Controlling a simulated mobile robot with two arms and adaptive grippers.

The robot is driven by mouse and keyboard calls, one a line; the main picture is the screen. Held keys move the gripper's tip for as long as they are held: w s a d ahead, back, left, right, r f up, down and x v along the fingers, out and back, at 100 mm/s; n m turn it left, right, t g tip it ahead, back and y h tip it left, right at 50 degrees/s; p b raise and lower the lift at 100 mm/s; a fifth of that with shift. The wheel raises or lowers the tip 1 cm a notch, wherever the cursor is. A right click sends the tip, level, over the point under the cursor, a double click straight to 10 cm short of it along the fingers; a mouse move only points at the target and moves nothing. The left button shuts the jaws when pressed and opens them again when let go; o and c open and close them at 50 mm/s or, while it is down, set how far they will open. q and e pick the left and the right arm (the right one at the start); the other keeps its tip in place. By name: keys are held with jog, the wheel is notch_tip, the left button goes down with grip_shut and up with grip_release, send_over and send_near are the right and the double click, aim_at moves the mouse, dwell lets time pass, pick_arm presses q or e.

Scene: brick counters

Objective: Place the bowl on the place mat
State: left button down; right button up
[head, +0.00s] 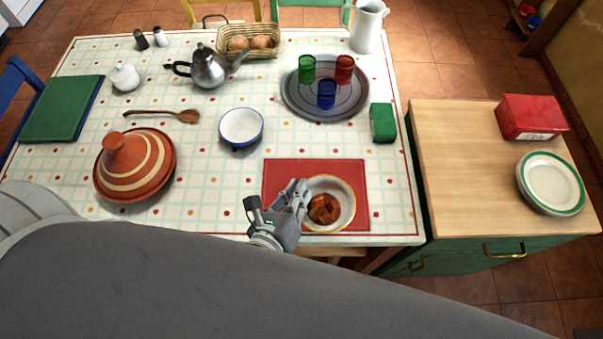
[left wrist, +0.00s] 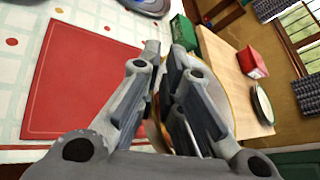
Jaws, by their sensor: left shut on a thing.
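A cream bowl with a tan rim (head: 345,213) holds chunky reddish-brown food (head: 323,209). My left gripper (head: 298,196) is shut on the bowl's left rim. In the head view the bowl appears over the right part of the red place mat (head: 283,173); I cannot tell whether it touches the mat. In the left wrist view the mat (left wrist: 72,85) lies left of the fingers (left wrist: 166,60), and the bowl (left wrist: 214,55) is mostly hidden behind them. My right gripper is not in view.
A white blue-rimmed bowl (head: 241,128) stands behind the mat, and a tagine (head: 135,165) stands at the left. A grey tray (head: 295,105) holds coloured glasses. A green box (head: 382,123) is near the table's right edge. A wooden counter (head: 460,170) adjoins at the right.

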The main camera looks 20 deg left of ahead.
pick_arm(q)
jog(key=w+a+f, duration=0.1)
jog(key=w+f, duration=0.1)
jog(key=w+a+f, duration=0.1)
jog(key=w+f, duration=0.1)
jog(key=w, duration=0.1)
jog(key=w+a+f, duration=0.1)
jog(key=w+f, duration=0.2)
jog(key=shift+w+a, duration=0.15)
jog(key=shift+a, duration=0.15)
jog(key=f, duration=0.1)
jog(key=f+b, duration=0.1)
jog(key=f, duration=0.1)
jog(key=shift+w+a+f, duration=0.15)
jog(key=shift+w+f, duration=0.15)
jog(key=shift+f, duration=0.25)
jog(key=c, duration=1.6)
grip_release()
jog(key=shift+o, duration=0.2)
jog(key=shift+s, duration=0.1)
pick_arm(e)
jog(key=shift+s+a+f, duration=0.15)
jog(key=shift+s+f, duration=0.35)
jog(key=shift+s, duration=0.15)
